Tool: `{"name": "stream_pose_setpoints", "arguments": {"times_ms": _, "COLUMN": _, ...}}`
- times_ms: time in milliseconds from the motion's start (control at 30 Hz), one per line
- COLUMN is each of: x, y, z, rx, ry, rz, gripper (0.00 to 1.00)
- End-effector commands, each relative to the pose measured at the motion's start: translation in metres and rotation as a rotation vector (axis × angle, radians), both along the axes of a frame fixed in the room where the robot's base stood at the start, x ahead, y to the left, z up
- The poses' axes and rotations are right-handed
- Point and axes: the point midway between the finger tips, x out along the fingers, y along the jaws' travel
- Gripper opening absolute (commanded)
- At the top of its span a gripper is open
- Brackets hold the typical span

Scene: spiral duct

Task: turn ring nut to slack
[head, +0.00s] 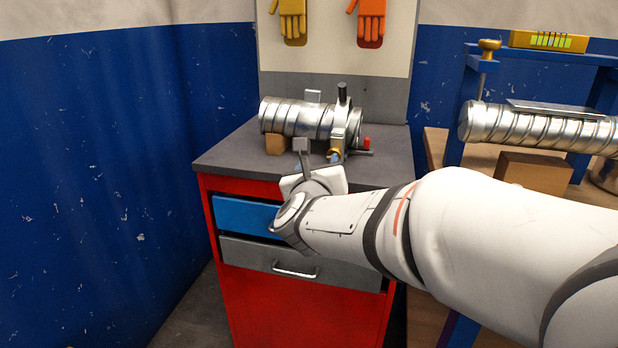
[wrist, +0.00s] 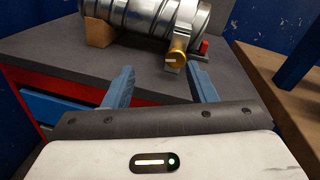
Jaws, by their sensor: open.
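A short silver spiral duct (head: 288,117) lies on the dark top of a red cabinet, with a metal collar (head: 354,122) around its right end. A brass-coloured ring nut (head: 334,153) sits low at the front of the collar. It shows larger in the wrist view (wrist: 178,50), with a pale bar across its front end. My gripper (wrist: 160,70) is open and empty, its two blue fingers pointing toward the nut. The nut is beyond the fingertips, nearer the right finger, and looks apart from both. In the head view my gripper (head: 317,154) is in front of the duct and partly hides the nut's surroundings.
A wooden block (head: 276,144) stands under the duct's left part. A red-tipped piece (head: 367,143) is right of the nut. A black-handled post (head: 342,93) rises above the collar. A bench with another duct (head: 545,129) stands right. The cabinet top (head: 228,154) is bare at left.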

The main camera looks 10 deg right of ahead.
Motion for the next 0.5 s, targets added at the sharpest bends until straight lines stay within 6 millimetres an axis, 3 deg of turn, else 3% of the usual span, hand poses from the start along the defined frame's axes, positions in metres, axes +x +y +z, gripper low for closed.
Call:
{"name": "stream_pose_setpoints", "arguments": {"times_ms": 33, "x": 0.001, "y": -0.002, "z": -0.014, "rx": 0.072, "ry": -0.039, "rz": -0.042, "gripper": 0.52}}
{"name": "stream_pose_setpoints", "arguments": {"times_ms": 267, "x": 0.002, "y": -0.014, "z": -0.019, "rx": 0.242, "ry": -0.139, "rz": -0.148, "gripper": 0.52}}
{"name": "stream_pose_setpoints", "arguments": {"times_ms": 500, "x": 0.033, "y": -0.029, "z": -0.018, "rx": 0.248, "ry": -0.144, "rz": -0.154, "gripper": 0.52}}
